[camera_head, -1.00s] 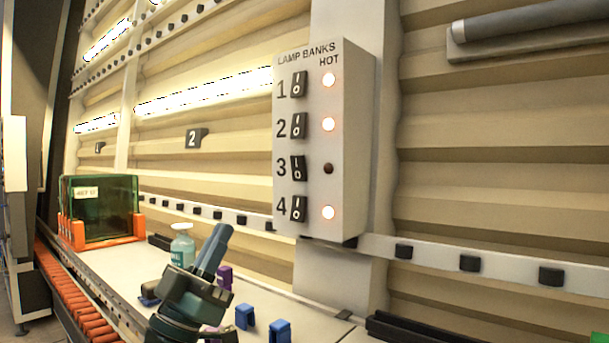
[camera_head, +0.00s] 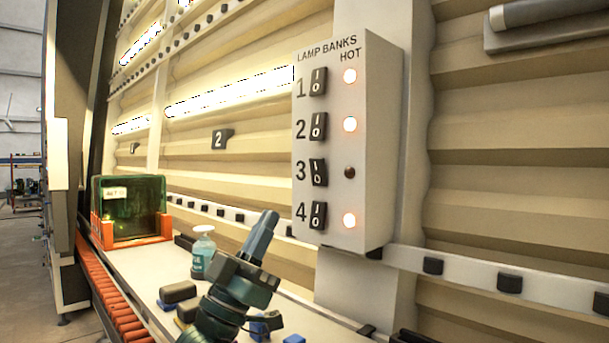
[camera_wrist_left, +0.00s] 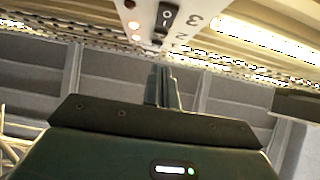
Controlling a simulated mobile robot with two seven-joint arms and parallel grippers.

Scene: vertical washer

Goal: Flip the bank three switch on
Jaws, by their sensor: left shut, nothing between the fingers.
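The white lamp banks box (camera_head: 335,200) is on the wall, with four black rocker switches numbered 1 to 4. The bank three switch (camera_head: 318,172) is tilted differently from the others, and its lamp (camera_head: 349,172) is dark. The lamps for 1, 2 and 4 glow. My left gripper (camera_head: 267,222) is shut and empty, below and to the left of the box, pointing up, apart from the switches. In the left wrist view the closed fingers (camera_wrist_left: 163,75) point towards the box underside, with a switch (camera_wrist_left: 166,17) near the label 3 above them. My right gripper is not in view.
A rail with black knobs (camera_head: 470,277) crosses the wall.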

